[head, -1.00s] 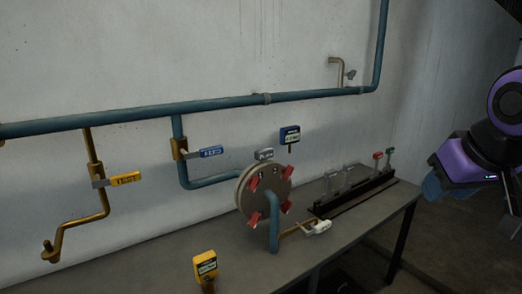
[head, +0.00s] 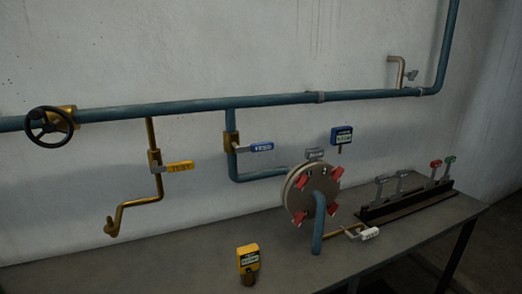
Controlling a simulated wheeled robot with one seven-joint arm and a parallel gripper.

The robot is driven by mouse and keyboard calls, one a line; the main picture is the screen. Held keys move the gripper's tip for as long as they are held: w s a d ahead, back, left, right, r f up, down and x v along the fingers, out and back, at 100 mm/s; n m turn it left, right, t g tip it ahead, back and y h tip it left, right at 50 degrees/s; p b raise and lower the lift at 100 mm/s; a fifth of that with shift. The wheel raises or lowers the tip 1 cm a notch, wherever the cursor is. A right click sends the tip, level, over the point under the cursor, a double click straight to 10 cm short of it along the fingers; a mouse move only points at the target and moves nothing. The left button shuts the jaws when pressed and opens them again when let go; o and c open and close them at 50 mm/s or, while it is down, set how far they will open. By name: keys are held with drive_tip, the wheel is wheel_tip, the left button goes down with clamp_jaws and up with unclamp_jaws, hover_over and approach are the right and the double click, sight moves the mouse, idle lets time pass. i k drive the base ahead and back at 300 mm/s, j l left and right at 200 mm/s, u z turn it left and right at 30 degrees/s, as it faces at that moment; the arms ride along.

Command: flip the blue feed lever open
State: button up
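The blue feed lever (head: 258,147) is in the head view, left of the middle. It sticks out to the right, nearly level, from a brass valve (head: 231,142) on the blue vertical pipe that drops from the main pipe. White lettering on its blue sleeve is too small to read surely. Nothing touches the lever. My gripper is not in the head view now, so its state is hidden.
A yellow lever (head: 179,167) sits left on a brass pipe. A black handwheel (head: 48,126) is farther left. A lever rack (head: 405,203) is right.

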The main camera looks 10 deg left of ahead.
sight(269, 145)
drive_tip(key=i+j+u, duration=0.15)
drive_tip(key=j, duration=0.2)
drive_tip(key=j+u, duration=0.1)
drive_tip(key=j, duration=0.25)
drive_tip(key=i+j+u, duration=0.15)
drive_tip(key=j, duration=0.2)
drive_tip(key=i+j+u, duration=0.15)
drive_tip(key=i+j, duration=0.05)
drive_tip(key=j, duration=0.15)
